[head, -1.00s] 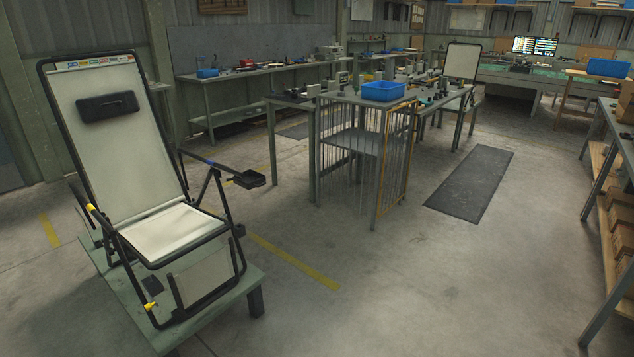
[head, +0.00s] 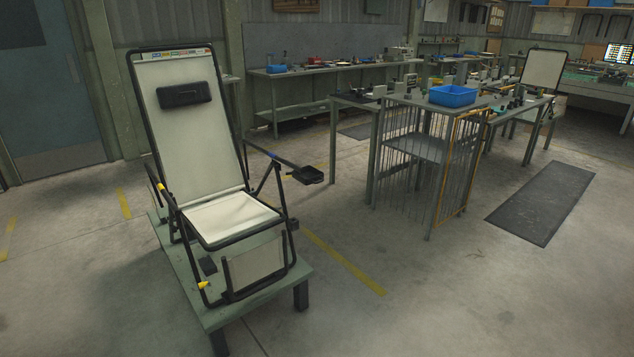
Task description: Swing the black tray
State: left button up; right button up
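The black tray (head: 307,175) is a small shallow tray at the end of a dark arm on the right side of the folding lounger (head: 200,130). It sticks out to the right, beside the seat and above the floor. The lounger has a pale fabric back and seat, a black tubular frame and a black headrest pad (head: 184,94). Its back is raised. It stands on a low green table (head: 250,305). Neither of my grippers shows in the head view.
A workbench with a blue bin (head: 452,96) and a wire-sided cage (head: 415,170) stands right of the lounger. A dark mat (head: 541,203) lies on the floor beyond. More benches line the back wall. The floor in front and to the right is clear.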

aim_at(311, 176)
jog(key=i+l+u, duration=0.15)
jog(key=i, duration=0.4)
jog(key=i+l+u, duration=0.15)
jog(key=i, duration=0.4)
jog(key=i+l+u, duration=0.15)
jog(key=i, duration=0.35)
jog(key=i+l+u, duration=0.15)
jog(key=i+l, duration=0.25)
jog(key=i, duration=0.1)
